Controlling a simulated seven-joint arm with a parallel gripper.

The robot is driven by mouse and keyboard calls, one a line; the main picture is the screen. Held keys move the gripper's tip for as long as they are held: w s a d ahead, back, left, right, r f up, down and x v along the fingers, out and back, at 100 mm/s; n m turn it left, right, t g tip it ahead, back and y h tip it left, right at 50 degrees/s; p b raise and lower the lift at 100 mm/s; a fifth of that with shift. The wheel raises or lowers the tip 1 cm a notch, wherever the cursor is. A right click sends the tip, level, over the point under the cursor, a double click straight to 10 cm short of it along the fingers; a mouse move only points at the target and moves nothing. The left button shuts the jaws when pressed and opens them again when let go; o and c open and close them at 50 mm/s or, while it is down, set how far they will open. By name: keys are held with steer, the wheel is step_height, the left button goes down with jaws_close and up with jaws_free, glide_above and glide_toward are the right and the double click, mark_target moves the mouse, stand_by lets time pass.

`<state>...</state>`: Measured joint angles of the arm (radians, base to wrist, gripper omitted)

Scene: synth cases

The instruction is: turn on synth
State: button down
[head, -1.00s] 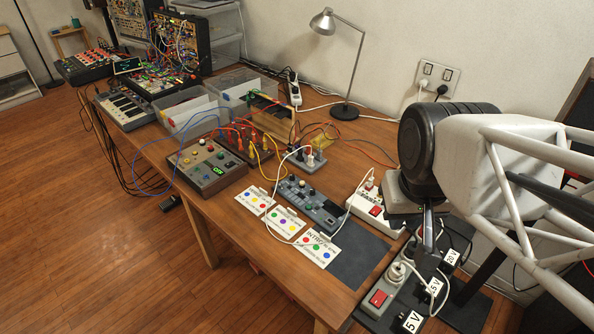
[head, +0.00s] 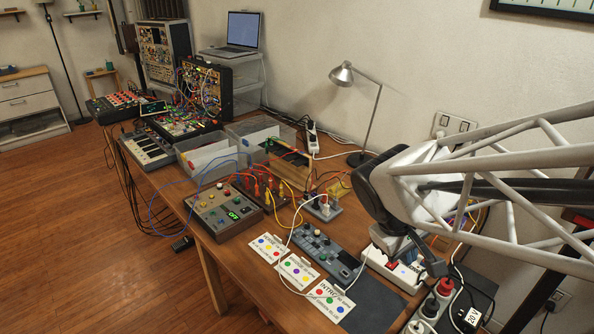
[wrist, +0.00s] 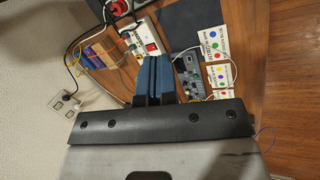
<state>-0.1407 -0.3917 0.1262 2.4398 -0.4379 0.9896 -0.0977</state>
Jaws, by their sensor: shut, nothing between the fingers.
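A small grey synth (head: 326,250) with knobs and keys lies on the wooden table, with a white cable running from it. It also shows in the wrist view (wrist: 188,76), just right of my fingers. My gripper (head: 434,266) is over the right part of the table, to the right of the synth, near a white power strip (head: 392,270) with a red switch. In the wrist view my blue fingers (wrist: 154,62) are together and empty, between that strip (wrist: 142,38) and the synth. Whether they touch anything is unclear.
Three cards (head: 297,270) with coloured dots lie in front of the synth. A grey box (head: 224,211) with a green "ON" display stands to its left. A lamp (head: 342,75) stands behind.

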steer(key=w+a+f+n+t+h, duration=0.1)
steer(key=w+a+f+n+h, duration=0.3)
steer(key=w+n, duration=0.45)
steer(key=n+t, duration=1)
steer(key=n, duration=0.7)
glide_toward(295, 235)
steer(key=s+r, duration=0.2)
steer(key=s, duration=0.1)
steer(key=shift+s+a+r, duration=0.1)
steer(key=shift+r, duration=0.1)
steer(key=shift+a+f+n+y, duration=0.35)
steer(key=shift+a+f, duration=0.2)
steer(key=shift+a, duration=0.1)
steer(key=shift+d, duration=0.1)
steer(key=shift+x, duration=5)
